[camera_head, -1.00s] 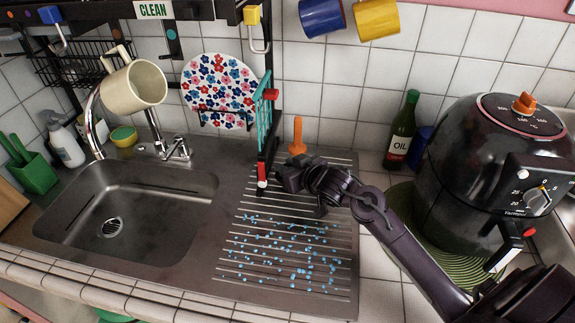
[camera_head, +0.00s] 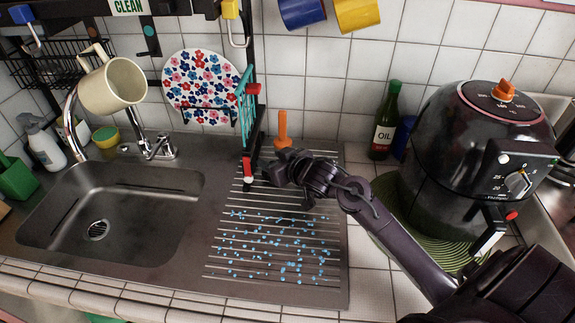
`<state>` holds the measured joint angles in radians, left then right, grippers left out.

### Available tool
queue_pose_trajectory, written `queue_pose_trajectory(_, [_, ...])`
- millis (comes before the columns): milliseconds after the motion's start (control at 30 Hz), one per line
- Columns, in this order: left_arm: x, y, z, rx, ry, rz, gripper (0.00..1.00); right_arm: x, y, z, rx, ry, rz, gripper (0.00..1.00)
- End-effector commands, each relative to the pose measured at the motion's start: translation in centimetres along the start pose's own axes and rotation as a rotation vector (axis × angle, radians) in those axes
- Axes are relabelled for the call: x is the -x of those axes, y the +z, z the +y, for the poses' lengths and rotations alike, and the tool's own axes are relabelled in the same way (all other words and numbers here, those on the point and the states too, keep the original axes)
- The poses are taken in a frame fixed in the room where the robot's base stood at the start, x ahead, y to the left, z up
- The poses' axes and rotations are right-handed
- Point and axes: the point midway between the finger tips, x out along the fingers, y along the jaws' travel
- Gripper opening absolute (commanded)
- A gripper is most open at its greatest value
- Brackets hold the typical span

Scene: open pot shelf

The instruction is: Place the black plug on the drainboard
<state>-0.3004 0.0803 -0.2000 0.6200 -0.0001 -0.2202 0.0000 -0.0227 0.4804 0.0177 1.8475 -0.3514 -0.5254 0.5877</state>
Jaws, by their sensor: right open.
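The steel drainboard (camera_head: 258,207) lies right of the sink, with parallel ridges and scattered blue water drops. My right gripper (camera_head: 272,170) is over its back part, in front of an orange-handled tool, and is open. Its fingertips are small and dark here, and I cannot tell their height above the ridges. I cannot make out the black plug; the dark gripper and wrist hide part of the drainboard. My left gripper is not in view.
The sink basin (camera_head: 120,210) is on the left. A hanging teal rack (camera_head: 246,105) and the orange-handled tool (camera_head: 282,130) are close to my gripper. An oil bottle (camera_head: 384,130) and a black air fryer (camera_head: 475,150) stand right. The drainboard's front is clear apart from drops.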

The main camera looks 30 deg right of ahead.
Motion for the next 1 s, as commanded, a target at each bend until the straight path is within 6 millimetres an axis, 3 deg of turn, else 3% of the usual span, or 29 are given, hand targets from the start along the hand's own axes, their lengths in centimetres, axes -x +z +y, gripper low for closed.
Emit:
queue_pose_trajectory(300, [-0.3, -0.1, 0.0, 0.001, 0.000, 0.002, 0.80, 6.8, 0.1, 0.0, 0.002, 0.001, -0.002, 0.45])
queue_pose_trajectory(500, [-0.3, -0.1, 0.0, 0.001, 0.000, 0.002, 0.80, 10.2, 0.0, 0.0, 0.000, 0.001, -0.001, 0.45])
queue_pose_trajectory(700, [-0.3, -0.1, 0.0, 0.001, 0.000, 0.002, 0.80, 11.8, -0.1, 0.0, 0.000, 0.001, -0.001, 0.45])
queue_pose_trajectory(1000, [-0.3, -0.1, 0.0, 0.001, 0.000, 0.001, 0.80, 12.0, -0.1, 0.0, -0.001, 0.001, 0.000, 0.45])
